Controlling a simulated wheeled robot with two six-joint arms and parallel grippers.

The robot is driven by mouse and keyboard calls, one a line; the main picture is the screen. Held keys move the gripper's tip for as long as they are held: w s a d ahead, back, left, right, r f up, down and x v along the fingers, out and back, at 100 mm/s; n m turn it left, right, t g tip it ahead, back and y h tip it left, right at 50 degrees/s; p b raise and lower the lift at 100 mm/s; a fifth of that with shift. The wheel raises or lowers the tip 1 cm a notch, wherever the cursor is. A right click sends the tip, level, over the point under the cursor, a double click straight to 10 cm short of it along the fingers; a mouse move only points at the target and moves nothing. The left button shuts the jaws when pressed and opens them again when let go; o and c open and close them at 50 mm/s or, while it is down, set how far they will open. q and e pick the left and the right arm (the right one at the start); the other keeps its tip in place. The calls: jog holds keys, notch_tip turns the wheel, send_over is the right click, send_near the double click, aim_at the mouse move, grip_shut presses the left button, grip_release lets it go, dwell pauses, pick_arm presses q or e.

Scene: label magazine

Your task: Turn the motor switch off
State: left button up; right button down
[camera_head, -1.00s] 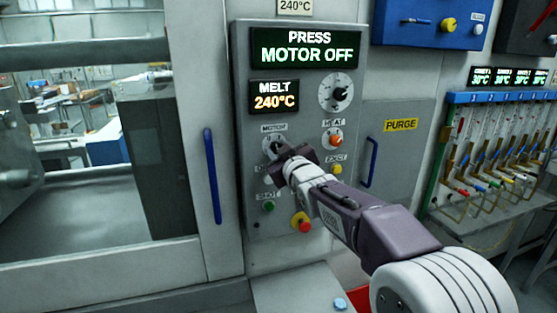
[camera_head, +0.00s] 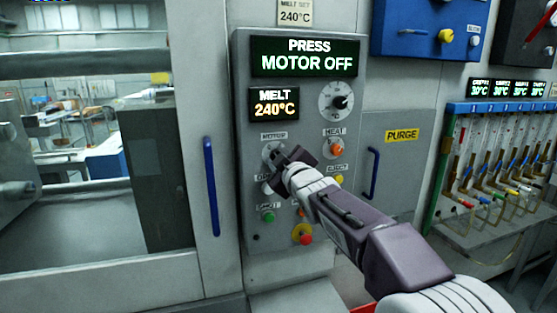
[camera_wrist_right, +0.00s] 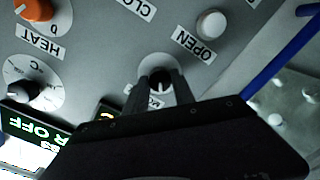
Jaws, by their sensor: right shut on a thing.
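The motor switch (camera_head: 268,149) is a dark knob on a pale round plate, under the MOTOR label on the grey press panel (camera_head: 245,215). My right gripper (camera_head: 277,157) is shut on it and hides much of it. In the right wrist view the knob (camera_wrist_right: 160,84) sits between the two fingers of my right gripper (camera_wrist_right: 160,93), with its white mark showing. The display (camera_head: 305,57) reads PRESS MOTOR OFF. My left gripper is not in view.
Close by on the panel are the orange HEAT knob (camera_head: 336,149), the yellow EJECT button (camera_head: 337,179), a green button (camera_head: 268,216) and a red button (camera_head: 305,239). A blue handle (camera_head: 211,186) stands to the left. The MELT display (camera_head: 274,103) reads 240°C.

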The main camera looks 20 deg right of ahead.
jog(key=c, duration=1.1)
grip_release()
jog(key=shift+o, duration=0.2)
jog(key=s, duration=0.9)
jog(key=shift+d, duration=0.2)
jog(key=shift+r, duration=0.1)
